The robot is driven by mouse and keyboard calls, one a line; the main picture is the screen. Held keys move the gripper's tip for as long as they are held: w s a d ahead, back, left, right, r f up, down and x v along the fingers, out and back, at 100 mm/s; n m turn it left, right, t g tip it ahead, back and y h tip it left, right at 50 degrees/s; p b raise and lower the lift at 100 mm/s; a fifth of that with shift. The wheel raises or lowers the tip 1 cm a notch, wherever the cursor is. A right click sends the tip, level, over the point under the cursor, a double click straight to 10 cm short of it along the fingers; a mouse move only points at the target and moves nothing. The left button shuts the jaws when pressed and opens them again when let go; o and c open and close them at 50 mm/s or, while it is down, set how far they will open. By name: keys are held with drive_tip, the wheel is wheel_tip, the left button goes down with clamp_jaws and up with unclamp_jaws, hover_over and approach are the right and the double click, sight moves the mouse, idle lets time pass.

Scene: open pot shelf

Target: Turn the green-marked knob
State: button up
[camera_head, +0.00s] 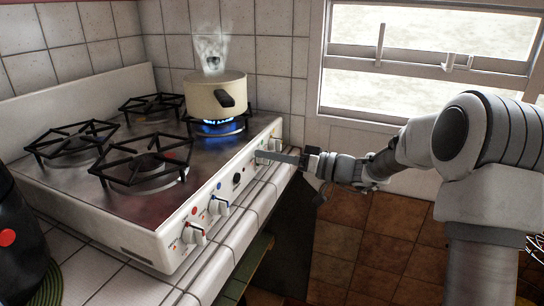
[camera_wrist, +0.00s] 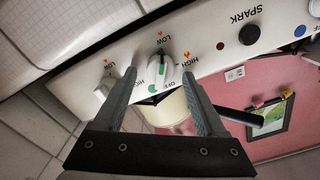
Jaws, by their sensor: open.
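The green-marked knob (camera_wrist: 160,71) is white with a green stripe and sits on the stove's white front panel (camera_wrist: 225,52). In the wrist view it is between the two fingers of my gripper (camera_wrist: 160,74), with gaps at its sides. A green dot and LOW, HIGH and OFF labels are around it. In the head view my gripper (camera_head: 261,156) reaches the far part of the stove front from the right, and its fingers partly cover the knob there. My gripper is open and holds nothing.
A steaming cream pot (camera_head: 205,95) stands over a lit blue flame on the far right burner. Several black burner grates (camera_head: 70,142) cover the stovetop. Red-marked (camera_head: 194,233) and blue-marked (camera_head: 219,204) knobs and a black spark button (camera_head: 237,179) are nearer on the panel. A tiled counter edge runs below.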

clamp_jaws()
